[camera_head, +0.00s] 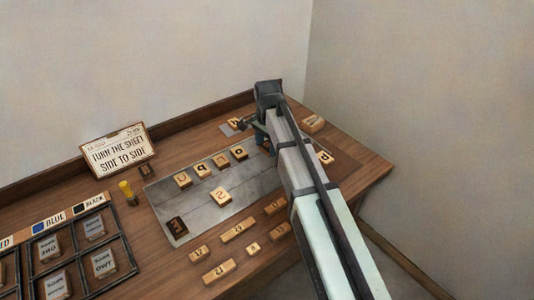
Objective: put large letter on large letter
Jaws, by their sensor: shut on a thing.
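My gripper (262,138) points down at the far right part of the grey metal plate (155,190). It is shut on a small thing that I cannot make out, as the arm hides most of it. A wooden letter block (236,122) lies on a pale card just left of my gripper. Several wooden letter blocks stand in a row on the plate, among them one at the right end (239,153). Another block (220,196) lies nearer on the plate, and a dark block (177,227) lies at its near left corner. Which letters are large is hard to tell.
More wooden blocks (219,271) lie on the table in front of the plate. One block (313,123) lies at the far right and one (325,158) beside my arm. A sign (118,150), a yellow-topped peg (127,192) and a dark compartment rack (77,265) stand left.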

